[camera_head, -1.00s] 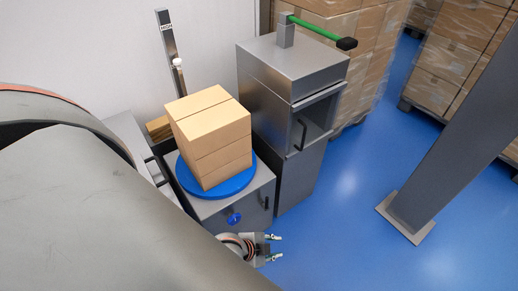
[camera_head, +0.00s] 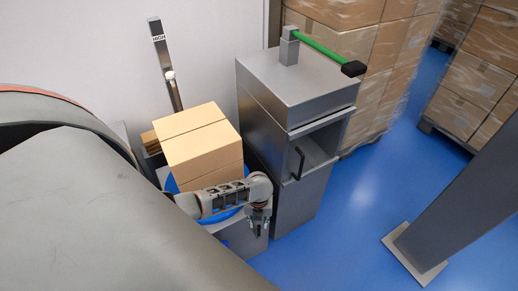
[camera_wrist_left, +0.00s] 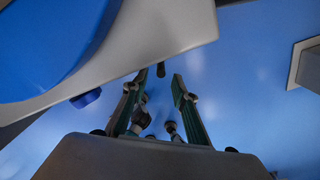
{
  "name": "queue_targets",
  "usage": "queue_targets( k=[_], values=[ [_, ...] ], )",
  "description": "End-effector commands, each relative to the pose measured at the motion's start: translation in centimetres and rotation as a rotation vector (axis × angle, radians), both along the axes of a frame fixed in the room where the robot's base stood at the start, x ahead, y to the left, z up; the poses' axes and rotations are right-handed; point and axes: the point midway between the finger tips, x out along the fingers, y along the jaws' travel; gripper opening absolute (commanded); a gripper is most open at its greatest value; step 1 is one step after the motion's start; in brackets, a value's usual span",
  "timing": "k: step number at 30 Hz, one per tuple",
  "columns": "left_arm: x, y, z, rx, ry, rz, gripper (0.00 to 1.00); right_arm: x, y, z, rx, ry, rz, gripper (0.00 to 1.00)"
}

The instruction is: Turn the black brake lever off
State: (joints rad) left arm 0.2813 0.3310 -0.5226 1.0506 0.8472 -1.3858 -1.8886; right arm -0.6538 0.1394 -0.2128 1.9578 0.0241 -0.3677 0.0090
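A small black lever (camera_wrist_left: 161,70) projects past the edge of the grey turntable stand (camera_wrist_left: 185,25) in the left wrist view. My left gripper (camera_wrist_left: 160,77) is open, with one finger on each side of the lever's end; I cannot tell whether either touches it. In the head view the left gripper (camera_head: 258,226) points down at the stand's front right corner, and it and its wrist hide the lever. My right gripper is in neither view.
Stacked cartons (camera_head: 205,150) stand on the blue turntable (camera_wrist_left: 50,40). A blue knob (camera_wrist_left: 86,98) is on the stand's front. A grey cabinet (camera_head: 290,85) with a green, black-tipped handle (camera_head: 318,46) stands right of it. Blue floor (camera_head: 345,220) is clear in front; a grey post (camera_head: 450,190) stands farther right.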

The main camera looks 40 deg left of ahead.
Motion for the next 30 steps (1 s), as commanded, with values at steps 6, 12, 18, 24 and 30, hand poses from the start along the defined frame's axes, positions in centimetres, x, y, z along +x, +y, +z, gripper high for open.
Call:
queue_targets(
  k=[6,12,18,24,30],
  values=[
    [-0.1,0.0,-3.5,0.000,0.002,0.002,0.28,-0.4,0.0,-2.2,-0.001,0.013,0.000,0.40],
    [0.0,0.0,-4.4,-0.001,-0.001,0.002,0.28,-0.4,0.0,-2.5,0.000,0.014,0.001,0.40],
    [0.1,0.0,-4.3,-0.001,-0.003,0.002,0.28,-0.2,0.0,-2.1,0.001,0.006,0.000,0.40],
    [0.1,0.0,-4.3,-0.001,-0.003,0.002,0.00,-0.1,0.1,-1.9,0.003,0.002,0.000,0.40],
    [-0.1,0.1,-4.3,-0.002,-0.007,0.002,0.00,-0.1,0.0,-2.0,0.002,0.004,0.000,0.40]
  ],
)
